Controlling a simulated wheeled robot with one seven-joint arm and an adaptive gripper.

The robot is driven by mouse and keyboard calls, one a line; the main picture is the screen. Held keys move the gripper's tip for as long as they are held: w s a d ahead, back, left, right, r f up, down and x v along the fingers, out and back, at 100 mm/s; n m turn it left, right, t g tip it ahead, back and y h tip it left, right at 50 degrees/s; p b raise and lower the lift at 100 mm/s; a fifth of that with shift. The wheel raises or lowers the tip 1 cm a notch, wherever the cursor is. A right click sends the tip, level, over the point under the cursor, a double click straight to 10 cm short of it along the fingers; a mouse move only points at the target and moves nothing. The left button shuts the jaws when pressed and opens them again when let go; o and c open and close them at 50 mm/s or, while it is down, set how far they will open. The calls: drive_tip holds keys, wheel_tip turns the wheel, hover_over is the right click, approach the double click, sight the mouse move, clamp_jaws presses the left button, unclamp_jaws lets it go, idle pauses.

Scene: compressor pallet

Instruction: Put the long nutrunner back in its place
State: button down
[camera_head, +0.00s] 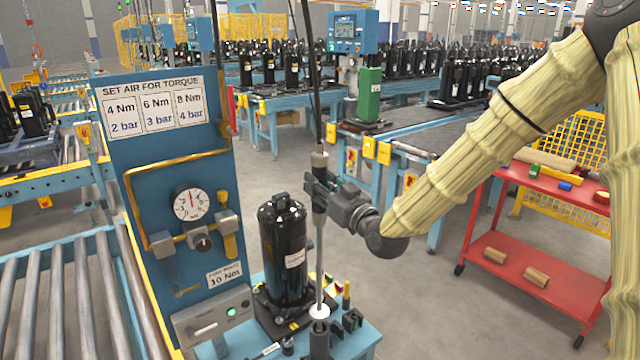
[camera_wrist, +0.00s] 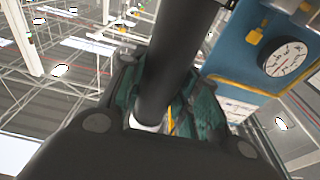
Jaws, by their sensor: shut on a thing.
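The long nutrunner (camera_head: 319,240) hangs upright on a dark cable to the right of a black compressor. My gripper (camera_head: 318,190) is shut around its dark upper body. Its thin silver shaft runs down to a white disc (camera_head: 319,311) above a dark cylindrical holder (camera_head: 319,340) on the blue bench. I cannot tell whether the shaft tip is inside that holder. In the wrist view the dark nutrunner body (camera_wrist: 170,75) passes between the green-toned fingers (camera_wrist: 170,110). The compressor (camera_head: 284,250) stands upright on the bench, apart from the tool.
A blue panel (camera_head: 165,110) with a pressure gauge (camera_head: 191,204) and torque chart stands left of the compressor. A roller conveyor (camera_head: 60,290) is at the lower left. A red cart (camera_head: 545,270) with small parts stands right. Small dark fixtures (camera_head: 345,322) sit near the holder.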

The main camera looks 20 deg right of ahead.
sight(324, 210)
drive_tip(key=shift+f+b, duration=2.3)
drive_tip(key=shift+f, duration=0.7)
idle(1.9)
drive_tip(key=c, duration=1)
unclamp_jaws()
drive_tip(key=shift+o, duration=0.2)
drive_tip(key=shift+f, duration=0.2)
drive_tip(key=v, duration=1.2)
drive_tip(key=shift+r, duration=0.1)
drive_tip(key=s+a+f+m+g+h, duration=0.1)
drive_tip(key=s+f+g, duration=0.2)
drive_tip(key=f, duration=0.8)
drive_tip(key=s+a+f+m+g+h, duration=0.1)
drive_tip(key=s+f+g+h, duration=0.15)
drive_tip(key=f, duration=0.75)
drive_tip(key=s+a+f+g, duration=0.1)
drive_tip(key=s+f+g, duration=0.2)
drive_tip(key=f, duration=0.8)
drive_tip(key=s+f+m+g+h, duration=0.1)
drive_tip(key=s+f+g, duration=0.4)
drive_tip(key=s+f, duration=0.5)
drive_tip(key=s+a+f+m+g+h, duration=0.1)
drive_tip(key=s+f+g, duration=0.4)
drive_tip(key=s+f, duration=0.5)
drive_tip(key=s+h, duration=0.1)
drive_tip(key=s, duration=0.7)
drive_tip(key=shift+s+a, duration=0.15)
drive_tip(key=shift+s, duration=0.2)
